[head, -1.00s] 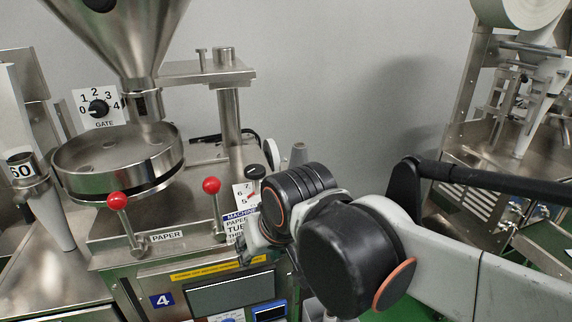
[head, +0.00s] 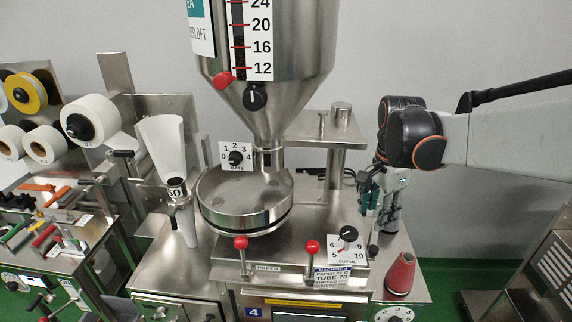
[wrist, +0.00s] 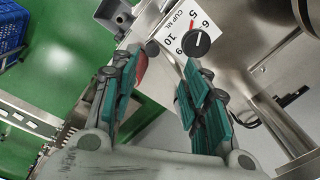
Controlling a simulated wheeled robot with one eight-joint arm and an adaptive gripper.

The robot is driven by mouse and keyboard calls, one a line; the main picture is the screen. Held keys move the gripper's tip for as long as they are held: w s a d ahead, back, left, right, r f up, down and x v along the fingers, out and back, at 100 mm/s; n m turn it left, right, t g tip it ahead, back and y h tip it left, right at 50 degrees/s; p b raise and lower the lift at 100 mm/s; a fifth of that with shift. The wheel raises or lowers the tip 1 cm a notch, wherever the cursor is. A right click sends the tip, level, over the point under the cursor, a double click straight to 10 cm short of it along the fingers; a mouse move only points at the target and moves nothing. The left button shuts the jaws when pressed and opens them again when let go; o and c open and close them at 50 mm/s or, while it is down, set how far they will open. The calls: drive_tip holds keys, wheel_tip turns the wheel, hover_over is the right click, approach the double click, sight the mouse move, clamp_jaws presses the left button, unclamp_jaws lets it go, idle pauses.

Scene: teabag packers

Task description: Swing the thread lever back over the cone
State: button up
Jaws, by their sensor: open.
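The red thread cone (head: 401,274) stands upright on the right of the machine top. In the wrist view only a sliver of red (wrist: 142,64) shows behind the left finger. A small dark knob (head: 373,251), possibly the thread lever's end, is left of the cone. A dark ball also shows between the fingertips' far ends in the wrist view (wrist: 152,47). I cannot make out the lever's arm. My gripper (head: 374,207) is open and empty, pointing down, behind and above the knob and left of the cone. Its teal-padded fingers (wrist: 158,88) are apart.
The cup dial (head: 347,234) and two red-knobbed levers (head: 313,247) are left of my gripper. The steel hopper (head: 262,100) and round pan (head: 247,208) stand further left. Green floor (head: 455,255) lies open right of the machine.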

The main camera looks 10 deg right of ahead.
sight(374, 248)
drive_tip(key=shift+m+g, duration=0.3)
drive_tip(key=shift+m, duration=0.4)
drive_tip(key=f, duration=0.4)
drive_tip(key=d+f, duration=0.1)
drive_tip(key=f, duration=0.3)
drive_tip(key=d+f, duration=0.1)
drive_tip(key=f, duration=0.4)
drive_tip(key=shift+f+b, duration=0.1)
drive_tip(key=shift+b, duration=0.3)
drive_tip(key=shift+c, duration=0.2)
clamp_jaws()
